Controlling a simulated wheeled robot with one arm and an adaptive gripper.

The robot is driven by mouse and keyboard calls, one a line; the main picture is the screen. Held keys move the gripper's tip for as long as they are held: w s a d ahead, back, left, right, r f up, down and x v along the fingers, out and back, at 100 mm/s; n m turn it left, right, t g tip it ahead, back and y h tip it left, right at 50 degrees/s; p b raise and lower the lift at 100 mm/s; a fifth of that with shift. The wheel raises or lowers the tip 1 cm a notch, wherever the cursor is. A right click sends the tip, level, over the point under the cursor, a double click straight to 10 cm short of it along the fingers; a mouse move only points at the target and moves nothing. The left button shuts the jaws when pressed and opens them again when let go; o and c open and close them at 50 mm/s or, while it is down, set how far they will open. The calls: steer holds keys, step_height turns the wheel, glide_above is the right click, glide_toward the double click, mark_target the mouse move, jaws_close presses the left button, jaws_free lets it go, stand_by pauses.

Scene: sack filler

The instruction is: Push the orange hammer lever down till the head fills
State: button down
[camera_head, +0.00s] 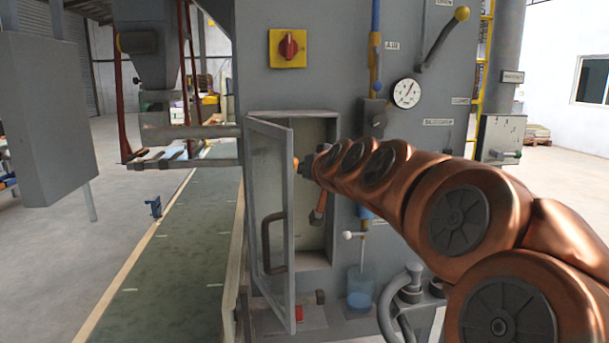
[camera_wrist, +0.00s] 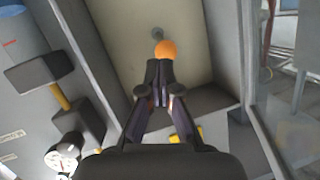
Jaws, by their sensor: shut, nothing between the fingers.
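The orange ball knob (camera_wrist: 166,50) of a lever shows in the wrist view, on a short grey stem inside an open cabinet. My gripper (camera_wrist: 160,70) is shut and empty, its fingertips right at the knob's near side. I cannot tell whether they touch it. In the head view, a bit of the orange knob (camera_head: 296,162) shows between the cabinet door and my gripper (camera_head: 305,166). My wrist hides much of the cabinet's upper right.
The cabinet door (camera_head: 291,230) stands open on the left with a dark handle. A hammer-like dark block (camera_wrist: 42,75) with a yellowish handle is left of the cabinet in the wrist view. A pressure gauge (camera_head: 407,93) and a red switch (camera_head: 288,46) are on the machine's face.

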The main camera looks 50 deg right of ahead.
steer(key=v, duration=0.5)
steer(key=shift+r+b, duration=0.3)
stand_by(0.9)
